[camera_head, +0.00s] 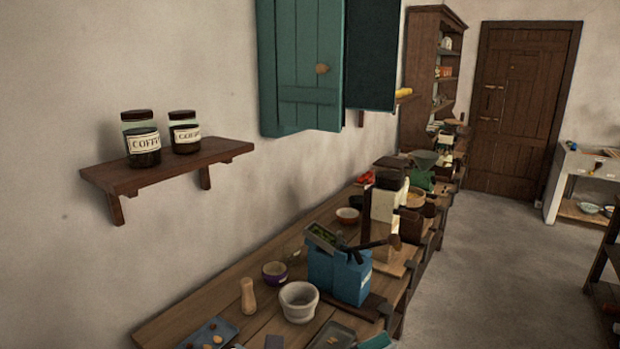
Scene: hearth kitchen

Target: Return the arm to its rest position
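Neither of my grippers and neither of my arms can be made out in the head view. Two coffee jars with dark lids stand upright side by side on a wooden wall shelf (165,168) at the left. The left jar (141,140) and the right jar (184,133) both have pale labels and dark contents. They stand a little apart, with nothing touching them from above.
A long wooden counter (215,285) runs along the wall, crowded with a stone mortar (299,302), a wooden pestle (248,296), a blue box (340,275) and bowls. A teal cabinet (300,65) hangs above, its door open. Floor (490,270) to the right is clear.

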